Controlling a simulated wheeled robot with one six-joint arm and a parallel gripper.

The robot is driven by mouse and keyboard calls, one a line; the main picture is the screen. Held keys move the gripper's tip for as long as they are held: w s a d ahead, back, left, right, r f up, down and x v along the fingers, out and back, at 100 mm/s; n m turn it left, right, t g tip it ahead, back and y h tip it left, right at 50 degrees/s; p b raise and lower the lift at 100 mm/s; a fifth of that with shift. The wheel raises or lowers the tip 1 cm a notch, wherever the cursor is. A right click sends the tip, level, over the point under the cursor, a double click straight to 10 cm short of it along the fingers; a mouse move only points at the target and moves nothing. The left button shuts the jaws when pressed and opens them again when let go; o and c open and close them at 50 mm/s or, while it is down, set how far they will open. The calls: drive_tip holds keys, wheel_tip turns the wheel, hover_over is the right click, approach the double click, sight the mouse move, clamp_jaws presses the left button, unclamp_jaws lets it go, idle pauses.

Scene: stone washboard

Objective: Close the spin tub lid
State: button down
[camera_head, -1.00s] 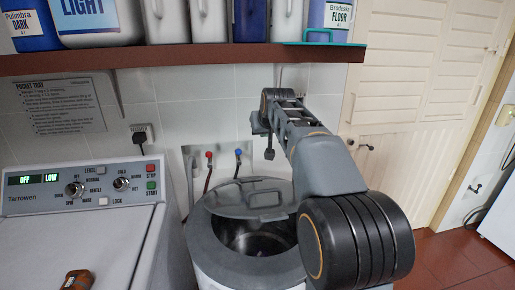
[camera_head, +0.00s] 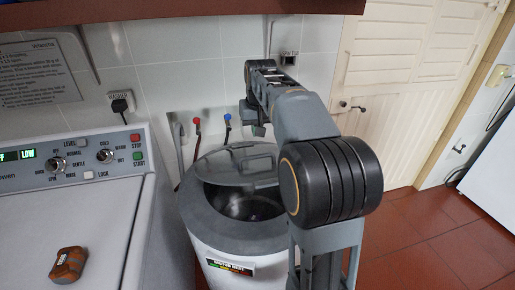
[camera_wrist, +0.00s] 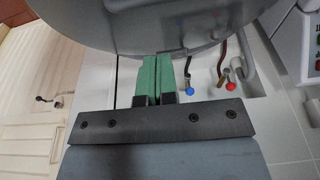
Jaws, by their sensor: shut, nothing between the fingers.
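The spin tub (camera_head: 228,235) is a white drum with a grey top, standing right of the washing machine. Its grey lid (camera_head: 222,167), with a looped handle (camera_head: 254,161), is raised at a tilt over the rear of the tub. The dark opening (camera_head: 245,203) shows in front of it. My arm reaches over the tub's right side toward the wall, and my gripper's end is at the back, its fingers hard to make out there. In the wrist view, my gripper (camera_wrist: 159,62) is shut and empty, its green fingers near a large curved grey surface. Contact cannot be told.
The washing machine (camera_head: 85,215) stands at the left with a brown object (camera_head: 68,265) on top. Red (camera_head: 196,121) and blue (camera_head: 227,117) taps with hoses are on the wall behind the tub. A shelf (camera_head: 180,10) crosses above. Red tiled floor (camera_head: 420,235) is clear at the right.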

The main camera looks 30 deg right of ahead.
drive_tip(key=f, duration=0.3)
drive_tip(key=shift+s+f, duration=0.25)
drive_tip(key=shift+f, duration=0.15)
drive_tip(key=shift+s+a+f, duration=0.2)
drive_tip(key=shift+s+f, duration=0.4)
drive_tip(key=shift+f, duration=0.25)
